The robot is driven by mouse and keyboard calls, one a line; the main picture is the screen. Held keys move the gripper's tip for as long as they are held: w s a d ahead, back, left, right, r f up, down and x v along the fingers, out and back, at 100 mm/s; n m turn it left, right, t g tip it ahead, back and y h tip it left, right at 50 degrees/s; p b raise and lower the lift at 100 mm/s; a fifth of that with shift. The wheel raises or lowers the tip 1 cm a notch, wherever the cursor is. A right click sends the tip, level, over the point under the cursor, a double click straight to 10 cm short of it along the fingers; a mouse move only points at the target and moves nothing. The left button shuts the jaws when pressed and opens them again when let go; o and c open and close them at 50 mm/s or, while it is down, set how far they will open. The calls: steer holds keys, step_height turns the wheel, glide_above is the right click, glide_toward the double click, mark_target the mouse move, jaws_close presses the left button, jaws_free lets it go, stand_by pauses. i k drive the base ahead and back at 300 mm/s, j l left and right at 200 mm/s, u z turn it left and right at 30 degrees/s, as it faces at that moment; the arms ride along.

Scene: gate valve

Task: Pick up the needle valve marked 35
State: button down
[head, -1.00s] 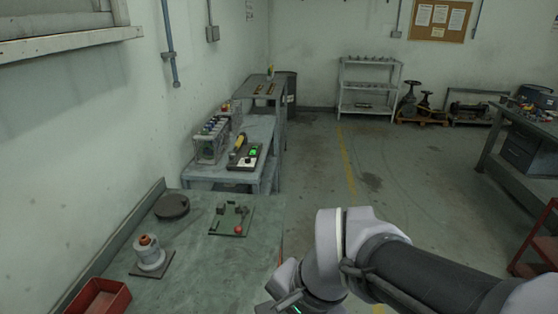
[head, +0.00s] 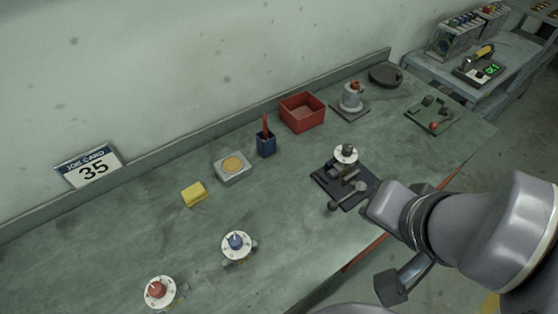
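A valve with a blue knob and a round white dial (head: 236,245) stands on the bench at lower centre. A similar valve with a red knob (head: 158,292) stands to its left, nearer the lower edge. A third round white dial with a grey knob (head: 345,154) stands at the dark mat beside grey metal parts. The dial markings are too small to read. My arm comes in from the right, near the dark mat and apart from the blue and red valves. I cannot make out my gripper's fingers.
On the bench (head: 90,235) are a yellow block (head: 194,194), a grey box with a tan round top (head: 234,169), a blue pen cup (head: 266,143) and a red bin (head: 302,112). Farther right are a flanged fitting (head: 351,99) and a green board (head: 432,114). The bench's left part is clear.

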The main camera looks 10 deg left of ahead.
mark_target(344, 166)
steer(key=i+l+u, duration=0.15)
steer(key=u, duration=0.35)
steer(key=l+u, duration=0.45)
steer(key=i+l+u, duration=0.1)
steer(key=l+u, duration=0.25)
steer(key=u, duration=0.15)
